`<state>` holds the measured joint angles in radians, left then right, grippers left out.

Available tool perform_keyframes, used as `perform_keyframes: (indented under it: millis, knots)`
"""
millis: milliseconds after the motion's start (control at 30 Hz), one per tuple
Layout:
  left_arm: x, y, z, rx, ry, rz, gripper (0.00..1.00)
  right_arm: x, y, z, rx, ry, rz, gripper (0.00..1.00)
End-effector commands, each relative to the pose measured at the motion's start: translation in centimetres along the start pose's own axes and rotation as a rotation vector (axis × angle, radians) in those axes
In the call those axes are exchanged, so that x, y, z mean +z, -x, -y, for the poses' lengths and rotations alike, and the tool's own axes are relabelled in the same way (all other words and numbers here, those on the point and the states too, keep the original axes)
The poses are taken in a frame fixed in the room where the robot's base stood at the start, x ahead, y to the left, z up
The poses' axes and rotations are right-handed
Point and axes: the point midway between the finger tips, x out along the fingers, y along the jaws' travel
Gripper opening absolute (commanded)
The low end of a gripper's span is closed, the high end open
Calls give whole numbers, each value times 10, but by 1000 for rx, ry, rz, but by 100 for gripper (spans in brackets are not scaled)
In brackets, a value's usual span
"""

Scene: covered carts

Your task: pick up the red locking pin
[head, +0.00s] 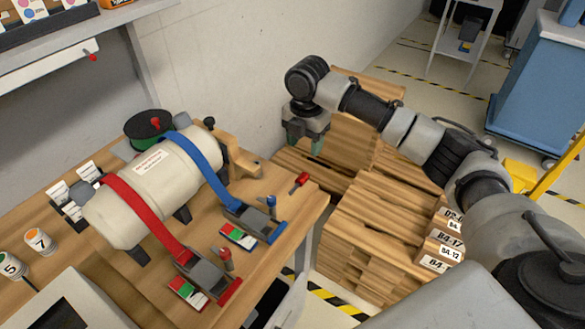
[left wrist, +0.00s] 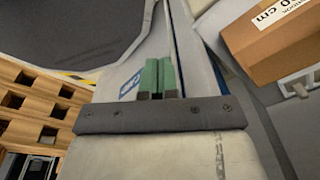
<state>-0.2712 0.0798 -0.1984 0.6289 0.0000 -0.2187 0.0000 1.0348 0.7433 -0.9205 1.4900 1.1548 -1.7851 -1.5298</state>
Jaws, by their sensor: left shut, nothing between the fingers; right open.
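A small red pin (head: 299,183) with a dark end lies on the wooden table near its right edge. My right gripper (head: 304,147) is open and empty. It points down beyond the table's far right corner, above and behind the pin in the head view, and apart from it. My left gripper (left wrist: 157,78) has its green fingers shut together with nothing between them; it shows only in the left wrist view. No red pin shows in that view.
A white cylinder (head: 130,208) is strapped on the table (head: 265,270) by a red strap (head: 140,215) and a blue strap (head: 200,165). Their ratchets stand left of the pin. Wooden crates (head: 375,225) stand right of the table. A cardboard box (left wrist: 270,40) shows in the left wrist view.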

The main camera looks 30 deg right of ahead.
Motion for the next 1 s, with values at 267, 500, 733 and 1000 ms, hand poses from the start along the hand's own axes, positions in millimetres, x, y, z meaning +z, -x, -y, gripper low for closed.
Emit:
perform_keyframes:
  millis: [267, 500, 733, 1000]
  knots:
    - [34, 8, -6, 8, 0, 52, 0, -1, -42, 1, -4, 0, -2, 53]
    - [40, 15, -7, 10, 0, 63, 0, -3, -62, 0, -5, 0, -1, 53]
    - [15, 21, -4, 6, -1, 25, 0, -5, -96, -1, -5, -1, 0, 53]
    - [17, 22, -4, 6, -2, 28, 0, -5, -103, -1, -2, 1, 1, 53]
